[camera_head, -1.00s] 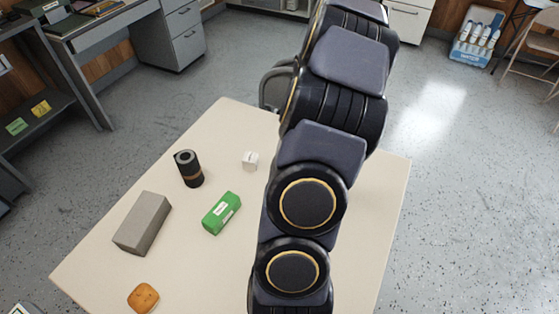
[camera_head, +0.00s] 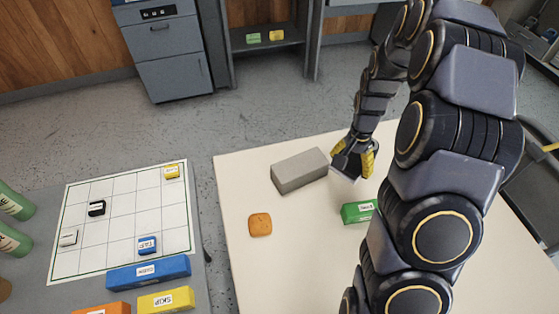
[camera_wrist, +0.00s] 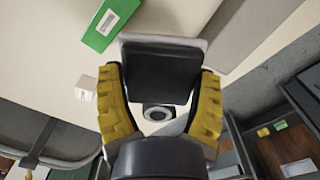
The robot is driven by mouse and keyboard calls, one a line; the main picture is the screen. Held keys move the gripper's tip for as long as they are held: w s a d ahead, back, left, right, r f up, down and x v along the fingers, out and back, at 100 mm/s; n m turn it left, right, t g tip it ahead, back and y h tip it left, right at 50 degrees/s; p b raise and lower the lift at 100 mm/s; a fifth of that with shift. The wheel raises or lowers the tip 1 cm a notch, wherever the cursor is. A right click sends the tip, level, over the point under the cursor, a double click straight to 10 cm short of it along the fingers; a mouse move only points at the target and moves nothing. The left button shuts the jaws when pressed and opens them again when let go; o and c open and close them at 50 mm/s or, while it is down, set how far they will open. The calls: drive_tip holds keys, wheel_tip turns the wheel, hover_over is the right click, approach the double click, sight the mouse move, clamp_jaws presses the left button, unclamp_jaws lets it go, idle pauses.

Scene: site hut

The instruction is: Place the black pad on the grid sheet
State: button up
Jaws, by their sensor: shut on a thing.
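My gripper (camera_head: 356,162), with yellow fingers, is shut on a dark slab with a pale edge, which I take to be the black pad (camera_wrist: 160,72). In the wrist view the pad sits between the fingers, reaching past their tips. In the head view my gripper is above the far part of the cream table, just right of the grey block, and the pad is mostly hidden. The white grid sheet (camera_head: 118,190) lies on the grey table at the left, well apart from my gripper. It bears small black, white, blue and yellow blocks, with several empty cells.
The cream table (camera_head: 300,240) holds a grey block (camera_head: 299,170), an orange biscuit-like thing (camera_head: 260,224) and a green box (camera_head: 357,212). A small white cube (camera_wrist: 86,88) shows in the wrist view. Long blue (camera_head: 148,273), yellow (camera_head: 166,300) and orange blocks lie before the sheet.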

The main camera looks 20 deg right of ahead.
drive_tip(key=w+a+n, duration=0.1)
drive_tip(key=a, duration=0.3)
drive_tip(key=w+a+n, duration=0.1)
drive_tip(key=w+a, duration=0.1)
drive_tip(key=a, duration=0.3)
drive_tip(key=w+a+n, duration=0.1)
drive_tip(key=w+a, duration=0.1)
drive_tip(key=a, duration=0.2)
drive_tip(key=shift+w+a+n, duration=0.1)
drive_tip(key=shift+a+n, duration=0.2)
drive_tip(key=s+a+n, duration=0.3)
drive_tip(key=a+n, duration=0.1)
drive_tip(key=a, duration=1.2)
drive_tip(key=s+a+n, duration=0.4)
drive_tip(key=a, duration=1.1)
hover_over(138, 212)
drive_tip(key=f, duration=0.9)
drive_tip(key=shift+s+f, duration=0.25)
drive_tip(key=shift+f, duration=0.05)
drive_tip(key=shift+w+a+f, duration=0.1)
drive_tip(key=shift+w+f, duration=0.1)
drive_tip(key=shift+f, duration=1.55)
drive_tip(key=shift+f, duration=0.1)
